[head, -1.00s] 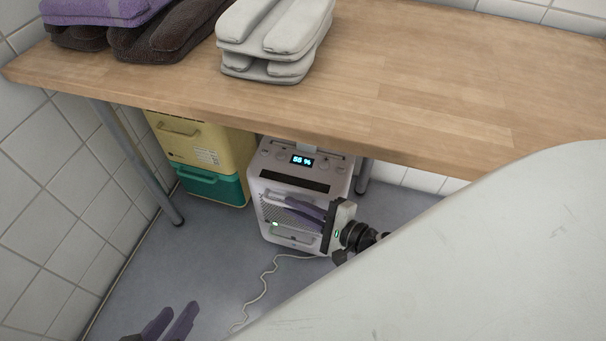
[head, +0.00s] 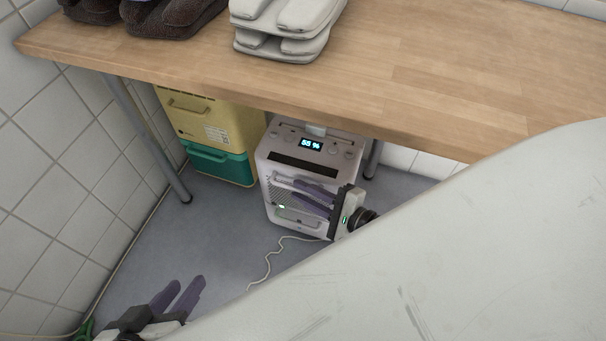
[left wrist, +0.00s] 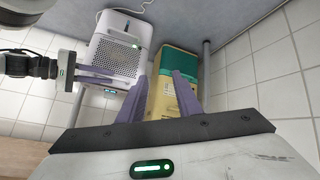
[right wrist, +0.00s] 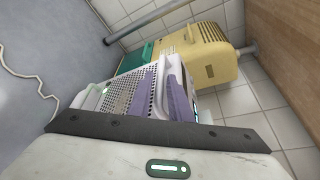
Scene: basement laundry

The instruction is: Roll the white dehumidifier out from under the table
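The white dehumidifier (head: 274,160) stands upright under the table (head: 430,75), its lit display on top and a perforated front facing out. It also shows in the left wrist view (left wrist: 112,62) and the right wrist view (right wrist: 100,97). My right gripper (head: 294,190) is at its upper front; in the right wrist view, a white part of the dehumidifier shows between the slightly parted fingers (right wrist: 160,95). I cannot tell whether they press on it. My left gripper (head: 186,286) is open and empty above the floor, in front and to the left.
A yellow box (head: 205,118) with a green lower part (head: 222,166) stands left of the dehumidifier. A metal table leg (head: 150,145) is nearer the left wall. A pale cord (head: 268,268) lies on the floor. Folded towels (head: 285,28) lie on the table.

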